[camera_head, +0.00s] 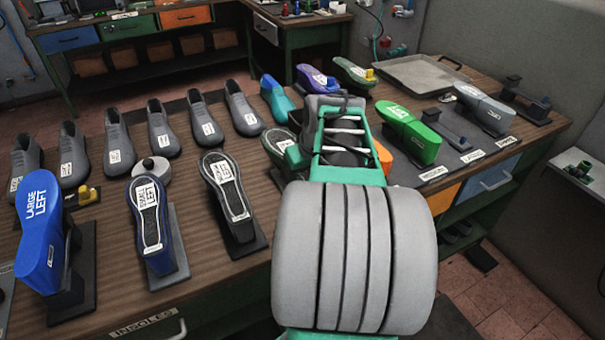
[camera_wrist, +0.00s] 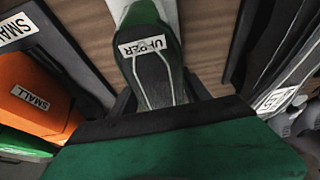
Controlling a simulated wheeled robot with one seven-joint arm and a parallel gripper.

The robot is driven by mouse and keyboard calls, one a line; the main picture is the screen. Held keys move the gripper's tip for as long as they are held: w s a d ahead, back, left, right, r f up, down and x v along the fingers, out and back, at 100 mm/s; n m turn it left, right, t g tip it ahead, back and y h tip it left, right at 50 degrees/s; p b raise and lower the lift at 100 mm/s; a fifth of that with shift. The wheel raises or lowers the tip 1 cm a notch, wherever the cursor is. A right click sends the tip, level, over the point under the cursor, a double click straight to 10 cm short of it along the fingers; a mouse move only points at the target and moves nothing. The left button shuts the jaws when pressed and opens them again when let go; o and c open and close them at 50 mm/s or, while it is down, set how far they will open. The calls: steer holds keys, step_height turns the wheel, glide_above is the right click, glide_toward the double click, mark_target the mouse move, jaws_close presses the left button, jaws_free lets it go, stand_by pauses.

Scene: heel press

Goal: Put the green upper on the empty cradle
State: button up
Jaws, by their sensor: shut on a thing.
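The green upper (camera_wrist: 160,65) is dark green with pale edging and a label reading UPPER, seen in the wrist view. My gripper (camera_wrist: 160,98) is shut on it. In the head view, my wrist and gripper body (camera_head: 345,135) cover most of that spot, and a dark green toe (camera_head: 279,141) shows at their left. I cannot tell if the upper touches the bench. A dark cradle (camera_head: 447,124) with nothing on it stands between a bright green form (camera_head: 410,130) and a grey one (camera_head: 483,104). Another bare-looking cradle (camera_head: 527,101) stands at the far right.
An orange form (camera_head: 383,157) is close at my gripper's right. Several grey shoe forms (camera_head: 118,140) stand at left, with a blue LARGE LEFT form (camera_head: 42,225) and insole stands (camera_head: 152,215) in front. Teal (camera_head: 276,100) and purple (camera_head: 315,79) pieces and a tray (camera_head: 420,75) are behind.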

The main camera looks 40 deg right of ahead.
steer(key=shift+f, duration=0.25)
steer(key=o, duration=1.6)
steer(key=v, duration=0.8)
steer(key=shift+w+f, duration=0.1)
